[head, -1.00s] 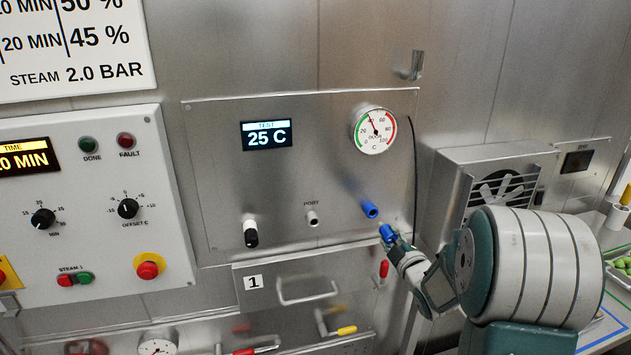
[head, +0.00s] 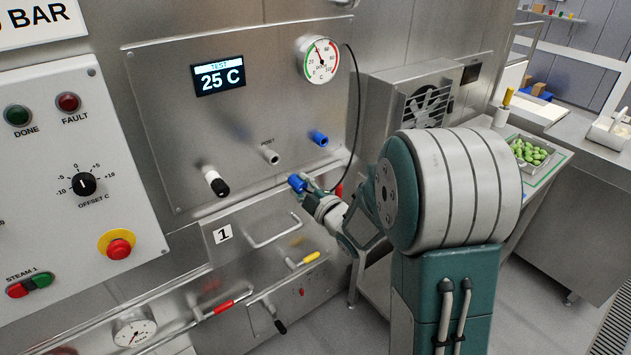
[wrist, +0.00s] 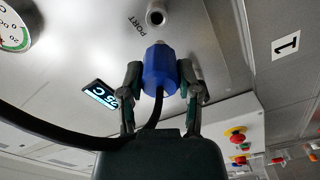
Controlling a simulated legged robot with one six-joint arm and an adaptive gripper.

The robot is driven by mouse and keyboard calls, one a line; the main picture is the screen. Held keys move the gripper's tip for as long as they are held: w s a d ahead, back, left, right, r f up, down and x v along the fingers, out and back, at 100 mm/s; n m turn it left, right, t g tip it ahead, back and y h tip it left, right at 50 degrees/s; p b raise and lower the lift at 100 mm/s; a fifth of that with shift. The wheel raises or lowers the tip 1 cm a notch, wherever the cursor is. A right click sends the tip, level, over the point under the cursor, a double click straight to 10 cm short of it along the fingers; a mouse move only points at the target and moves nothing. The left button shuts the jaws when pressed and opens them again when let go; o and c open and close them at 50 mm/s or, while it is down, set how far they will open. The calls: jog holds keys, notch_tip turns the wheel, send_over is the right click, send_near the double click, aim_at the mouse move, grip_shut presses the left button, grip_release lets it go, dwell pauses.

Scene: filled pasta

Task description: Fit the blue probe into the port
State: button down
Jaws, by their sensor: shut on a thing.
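The blue probe (head: 297,183) is in my gripper (head: 306,189), just below and right of the port (head: 271,157) on the steel panel. In the wrist view, the probe (wrist: 160,72) sits between the two fingers of my gripper (wrist: 160,84), which are shut on its sides. Its pale tip points toward the port (wrist: 156,15), a short grey round fitting labelled PORT. A gap shows between tip and port. A black cable runs from the probe's back end.
A blue fitting (head: 319,139) sticks out right of the port, and a white fitting with a black end (head: 215,182) to its left. A dial gauge (head: 318,60) and a display reading 25 C (head: 219,75) are above. A drawer handle (head: 275,230) juts out below.

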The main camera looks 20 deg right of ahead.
aim_at(290, 174)
jog(key=shift+w+d, duration=0.1)
jog(key=shift+d, duration=0.5)
jog(key=shift+w+a, duration=0.9)
jog(key=shift+a, duration=0.25)
jog(key=shift+w+d, duration=0.2)
jog(key=shift+w, duration=0.45)
jog(key=shift+w+d, duration=0.2)
jog(key=shift+w, duration=0.4)
jog(key=shift+w+a, duration=0.45)
jog(key=shift+a, duration=0.2)
jog(key=shift+d, duration=0.35)
jog(key=shift+a, duration=0.15)
